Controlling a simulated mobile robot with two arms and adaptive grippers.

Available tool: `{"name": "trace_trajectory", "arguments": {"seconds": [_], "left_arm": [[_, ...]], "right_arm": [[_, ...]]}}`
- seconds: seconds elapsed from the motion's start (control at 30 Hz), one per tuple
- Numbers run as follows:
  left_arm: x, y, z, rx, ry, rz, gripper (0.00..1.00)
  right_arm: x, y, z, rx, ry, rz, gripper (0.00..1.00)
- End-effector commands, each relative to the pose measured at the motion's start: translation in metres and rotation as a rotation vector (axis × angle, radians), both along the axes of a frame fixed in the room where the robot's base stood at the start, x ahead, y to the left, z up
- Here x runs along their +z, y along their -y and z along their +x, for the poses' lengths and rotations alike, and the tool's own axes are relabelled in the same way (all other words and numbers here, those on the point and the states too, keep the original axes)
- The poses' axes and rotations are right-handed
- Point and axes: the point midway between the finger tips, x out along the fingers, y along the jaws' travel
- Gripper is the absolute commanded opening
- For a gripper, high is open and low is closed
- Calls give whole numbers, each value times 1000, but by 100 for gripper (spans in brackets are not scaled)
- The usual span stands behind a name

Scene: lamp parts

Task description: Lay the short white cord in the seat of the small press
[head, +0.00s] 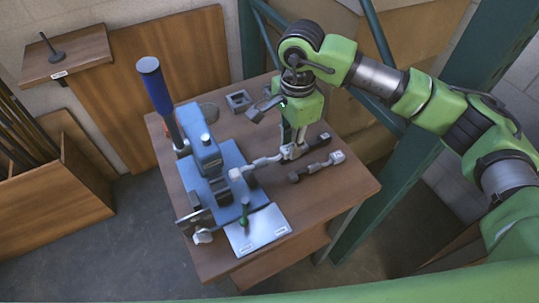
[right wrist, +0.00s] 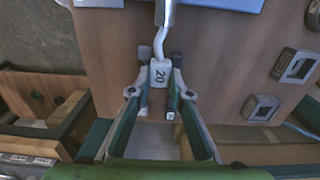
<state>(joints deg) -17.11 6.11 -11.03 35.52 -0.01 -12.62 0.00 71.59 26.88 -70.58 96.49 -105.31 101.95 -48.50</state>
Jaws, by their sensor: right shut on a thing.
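The small press (head: 207,158) is blue, with a long blue-gripped lever, and stands on the wooden table. My right gripper (head: 293,150) is right of the press. It is shut on the end of the short white cord (head: 262,162), whose other end reaches left toward the press base. In the right wrist view the fingers (right wrist: 160,82) close around a white block marked 20, and the cord (right wrist: 160,40) runs up from it with a bend. I cannot tell whether the far end touches the press. The press seat is not clearly visible. My left gripper is not in view.
A pale plate (head: 262,236) with a green peg is at the front. Square grey frames (head: 239,101) lie at the back. The table's right front corner is clear.

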Motion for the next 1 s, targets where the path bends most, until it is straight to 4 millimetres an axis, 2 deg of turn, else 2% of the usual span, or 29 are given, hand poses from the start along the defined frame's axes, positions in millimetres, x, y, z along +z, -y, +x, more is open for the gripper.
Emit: {"name": "trace_trajectory", "arguments": {"seconds": [0.03, 0.17, 0.4, 0.8, 1.0], "left_arm": [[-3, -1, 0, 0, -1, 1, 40], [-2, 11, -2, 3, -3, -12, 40], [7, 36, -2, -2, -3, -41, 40], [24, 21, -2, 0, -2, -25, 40], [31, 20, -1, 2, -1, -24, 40]], "right_arm": [[-4, 8, 4, -13, -2, -3, 0], [-5, 12, 6, -21, -1, -5, 0], [-4, -9, -2, -17, -3, -3, 0], [-7, -53, -21, -18, -3, -5, 0], [-8, -73, -29, -18, -2, -4, 0]]}}
